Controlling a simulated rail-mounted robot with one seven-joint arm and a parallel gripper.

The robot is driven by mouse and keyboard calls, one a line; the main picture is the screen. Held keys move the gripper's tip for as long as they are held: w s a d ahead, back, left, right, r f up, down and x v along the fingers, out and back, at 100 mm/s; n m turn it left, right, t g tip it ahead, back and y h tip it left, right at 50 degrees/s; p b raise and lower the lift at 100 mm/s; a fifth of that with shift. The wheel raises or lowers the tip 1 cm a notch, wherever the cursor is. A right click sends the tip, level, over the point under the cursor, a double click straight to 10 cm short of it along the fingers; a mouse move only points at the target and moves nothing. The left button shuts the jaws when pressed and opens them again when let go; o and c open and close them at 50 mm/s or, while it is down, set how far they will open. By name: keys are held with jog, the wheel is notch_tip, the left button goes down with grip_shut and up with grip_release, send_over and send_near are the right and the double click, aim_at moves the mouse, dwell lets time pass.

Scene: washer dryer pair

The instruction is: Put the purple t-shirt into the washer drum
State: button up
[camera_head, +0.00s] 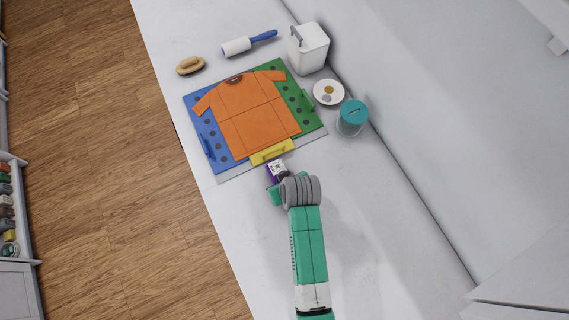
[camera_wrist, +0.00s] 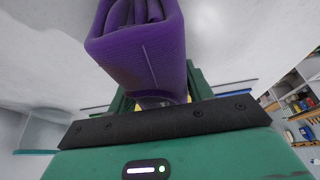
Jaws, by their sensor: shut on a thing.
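The purple t-shirt (camera_wrist: 140,55) is a folded bundle in my gripper, filling the upper middle of the wrist view. In the head view only a small purple patch (camera_head: 269,175) of it shows at the end of my arm. My gripper (camera_head: 275,188) is over the white counter, just below the front edge of the folding board. It is shut on the t-shirt; the fingertips are mostly hidden behind the cloth and my wrist. The washer and its drum do not show clearly in either view.
An orange shirt (camera_head: 250,115) lies on a blue, green and yellow folding board (camera_head: 196,118). A brush (camera_head: 190,66), lint roller (camera_head: 248,43), white bin (camera_head: 308,50), coin dish (camera_head: 328,92) and teal-lidded jar (camera_head: 352,117) stand around it. The counter (camera_head: 235,215) is bare left of my arm.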

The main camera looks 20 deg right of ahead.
jog(key=shift+r, duration=0.6)
jog(key=v, duration=0.2)
jog(key=shift+s+a+r, duration=0.1)
jog(key=shift+s+r, duration=0.05)
jog(key=shift+r, duration=0.25)
jog(key=s+a, duration=0.1)
jog(key=s, duration=0.3)
jog(key=s+a, duration=0.1)
jog(key=s, duration=0.4)
jog(key=s+a+r, duration=0.1)
jog(key=s, duration=0.4)
jog(key=shift+s+a+r, duration=0.15)
jog(key=shift+s+a, duration=0.05)
jog(key=shift+a, duration=0.1)
jog(key=w+a+r+p, duration=0.3)
jog(key=w+r+p, duration=0.2)
jog(key=w+r, duration=0.3)
jog(key=w+a+r+p, duration=0.4)
jog(key=w+r+p, duration=0.2)
jog(key=w+r, duration=0.2)
jog(key=shift+a+r+m+p, duration=0.25)
jog(key=shift+r+m+p, duration=0.05)
jog(key=shift+r, duration=0.3)
